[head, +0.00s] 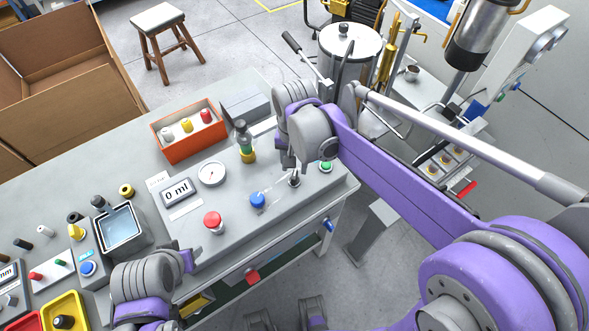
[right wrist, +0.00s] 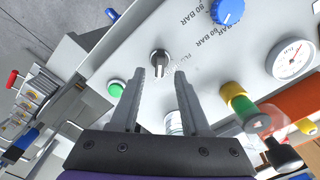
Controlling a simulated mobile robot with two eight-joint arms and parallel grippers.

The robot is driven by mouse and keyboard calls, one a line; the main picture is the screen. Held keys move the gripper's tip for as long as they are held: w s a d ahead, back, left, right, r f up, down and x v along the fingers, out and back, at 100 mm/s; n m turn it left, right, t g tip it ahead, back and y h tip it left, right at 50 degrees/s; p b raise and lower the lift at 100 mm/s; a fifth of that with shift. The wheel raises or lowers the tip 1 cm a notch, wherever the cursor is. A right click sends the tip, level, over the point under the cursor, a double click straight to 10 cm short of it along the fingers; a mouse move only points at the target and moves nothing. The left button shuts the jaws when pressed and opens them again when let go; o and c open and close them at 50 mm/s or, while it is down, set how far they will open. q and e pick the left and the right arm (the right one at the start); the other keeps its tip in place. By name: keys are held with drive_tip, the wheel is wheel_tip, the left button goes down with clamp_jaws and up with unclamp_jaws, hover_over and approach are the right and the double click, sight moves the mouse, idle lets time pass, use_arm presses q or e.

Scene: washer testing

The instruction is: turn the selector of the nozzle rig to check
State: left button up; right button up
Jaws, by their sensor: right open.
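The nozzle rig's panel (head: 185,240) lies on the bench. Its selector (head: 294,181) is a small dark knob between the blue dial (head: 258,200) and the green button (head: 326,166). In the right wrist view the selector (right wrist: 159,63) has a light pointer line and stands just beyond the fingertips, nearer the left finger. My right gripper (right wrist: 168,76) is open and empty, pointing at the panel, apart from the knob as far as I can tell. Lettering beside the selector is partly hidden. My left arm's end (head: 187,262) is at the panel's front left; its jaws are unclear.
A green-and-yellow nozzle piece (head: 246,145), a gauge (head: 211,173), a "0 ml" display (head: 177,191) and a red button (head: 213,221) stand on the panel. An orange tray (head: 186,150) is behind. A water basin (head: 121,228) is at left.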

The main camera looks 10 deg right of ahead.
sight(295, 175)
use_arm(q)
drive_tip(key=shift+w+r, duration=0.1)
drive_tip(key=shift+r, duration=0.25)
use_arm(e)
wheel_tip(295, 175, up, 7)
drive_tip(key=shift+f, duration=0.1)
use_arm(q)
drive_tip(key=shift+w+r+p, duration=0.15)
drive_tip(key=shift+r+p, duration=0.4)
drive_tip(key=shift+p, duration=0.1)
drive_tip(key=shift+w+r+p, duration=0.1)
drive_tip(key=shift+r+p, duration=0.2)
drive_tip(key=shift+r, duration=0.1)
use_arm(e)
drive_tip(key=s+d+f+n+t, duration=0.2)
drive_tip(key=s+d+f, duration=0.1)
drive_tip(key=s, duration=0.4)
drive_tip(key=s+d+f+n+t, duration=0.3)
drive_tip(key=s, duration=0.4)
drive_tip(key=shift+s+d+f, duration=0.2)
drive_tip(key=shift+s+d, duration=0.1)
drive_tip(key=shift+d, duration=0.1)
